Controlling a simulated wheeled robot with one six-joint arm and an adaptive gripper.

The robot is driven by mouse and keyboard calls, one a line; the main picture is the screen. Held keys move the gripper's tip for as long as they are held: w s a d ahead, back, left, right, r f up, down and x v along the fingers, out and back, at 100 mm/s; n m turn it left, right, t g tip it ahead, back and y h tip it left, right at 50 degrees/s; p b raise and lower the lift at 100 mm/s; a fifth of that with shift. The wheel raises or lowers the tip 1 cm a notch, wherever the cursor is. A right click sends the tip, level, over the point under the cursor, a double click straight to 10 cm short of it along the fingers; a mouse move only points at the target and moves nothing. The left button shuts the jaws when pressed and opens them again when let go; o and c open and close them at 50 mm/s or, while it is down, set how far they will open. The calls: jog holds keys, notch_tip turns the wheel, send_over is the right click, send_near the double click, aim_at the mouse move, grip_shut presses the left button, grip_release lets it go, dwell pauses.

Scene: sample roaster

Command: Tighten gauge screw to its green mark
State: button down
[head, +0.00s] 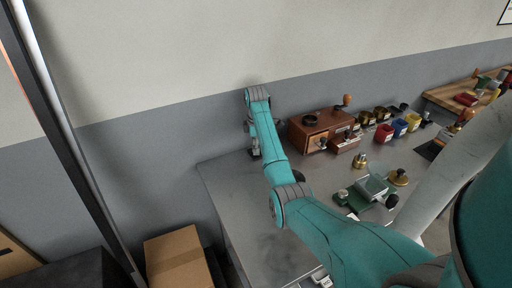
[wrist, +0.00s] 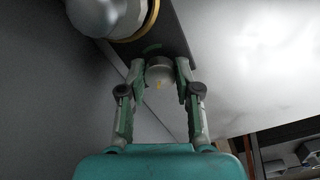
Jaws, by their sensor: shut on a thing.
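In the wrist view, the gauge screw is a grey round knob (wrist: 159,70) with a small yellow mark on its face. My gripper (wrist: 160,78) is shut on it, one finger on each side. A green arc (wrist: 152,48) shows on the dark plate (wrist: 174,44) just above the knob. The gauge (wrist: 108,14), pale and rounded with a brass rim, is cut off by the top edge. In the head view, my gripper (head: 254,148) is low at the table's back left, and my arm hides most of the gauge and screw.
A wooden box with drawers (head: 316,124) stands close right of my gripper. Several coloured cups, including a blue one (head: 399,128), stand farther right. A green device (head: 372,188) and a brass weight-like piece (head: 360,161) are nearer. The table's front left (head: 240,205) is clear.

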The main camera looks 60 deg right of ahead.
jog(key=m, duration=0.4)
jog(key=shift+m, duration=0.3)
jog(key=m, duration=0.3)
jog(key=shift+m, duration=0.3)
jog(key=m, duration=0.4)
jog(key=shift+m, duration=0.3)
jog(key=m, duration=0.3)
jog(key=shift+a+m, duration=0.1)
jog(key=shift+m, duration=0.2)
jog(key=m, duration=1.2)
jog(key=shift+m, duration=0.3)
